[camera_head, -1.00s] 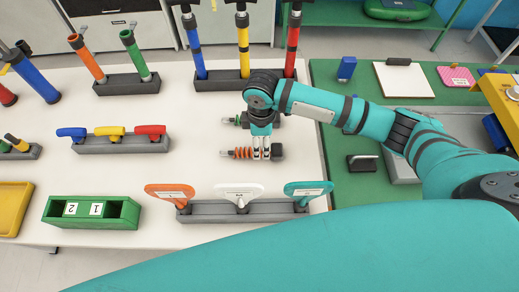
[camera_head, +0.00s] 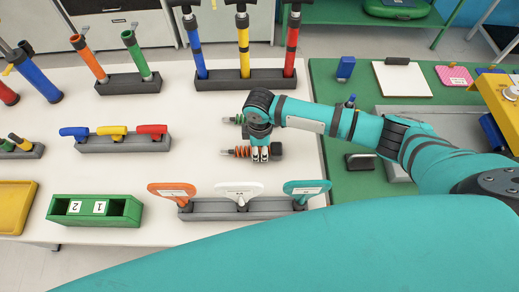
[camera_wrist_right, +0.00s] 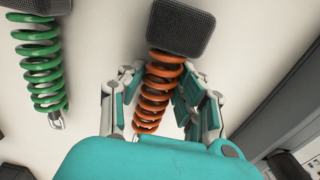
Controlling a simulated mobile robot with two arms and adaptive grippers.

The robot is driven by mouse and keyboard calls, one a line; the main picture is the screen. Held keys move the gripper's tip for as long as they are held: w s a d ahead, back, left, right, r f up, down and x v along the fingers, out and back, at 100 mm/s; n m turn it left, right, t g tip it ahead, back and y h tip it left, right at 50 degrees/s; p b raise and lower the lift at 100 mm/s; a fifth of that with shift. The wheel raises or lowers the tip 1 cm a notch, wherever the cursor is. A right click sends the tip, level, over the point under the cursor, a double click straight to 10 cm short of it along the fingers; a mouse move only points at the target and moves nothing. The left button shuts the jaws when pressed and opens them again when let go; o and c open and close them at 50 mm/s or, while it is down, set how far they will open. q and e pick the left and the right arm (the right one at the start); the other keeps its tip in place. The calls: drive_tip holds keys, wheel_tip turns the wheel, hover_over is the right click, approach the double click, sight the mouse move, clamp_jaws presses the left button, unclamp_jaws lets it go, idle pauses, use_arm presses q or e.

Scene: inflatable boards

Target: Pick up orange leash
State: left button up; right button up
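The orange leash (camera_head: 241,152) is a coiled spring with a dark block-like end, lying on the white table in the head view. In the right wrist view the orange coil (camera_wrist_right: 160,90) runs between the fingers, with its dark grey end block (camera_wrist_right: 180,26) beyond them. My right gripper (camera_head: 261,154) is low over the leash near its dark end. In the wrist view the right gripper (camera_wrist_right: 160,82) has its fingers apart, one on each side of the coil. Contact with the coil is hard to tell. My left gripper is not in view.
A green leash (camera_wrist_right: 42,72) lies close beside the orange one. A grey rack (camera_head: 270,208) with orange, white and teal handles stands nearer. Another rack (camera_head: 290,84) holds upright pumps behind. White table is free left of the leashes.

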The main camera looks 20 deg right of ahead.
clamp_jaws()
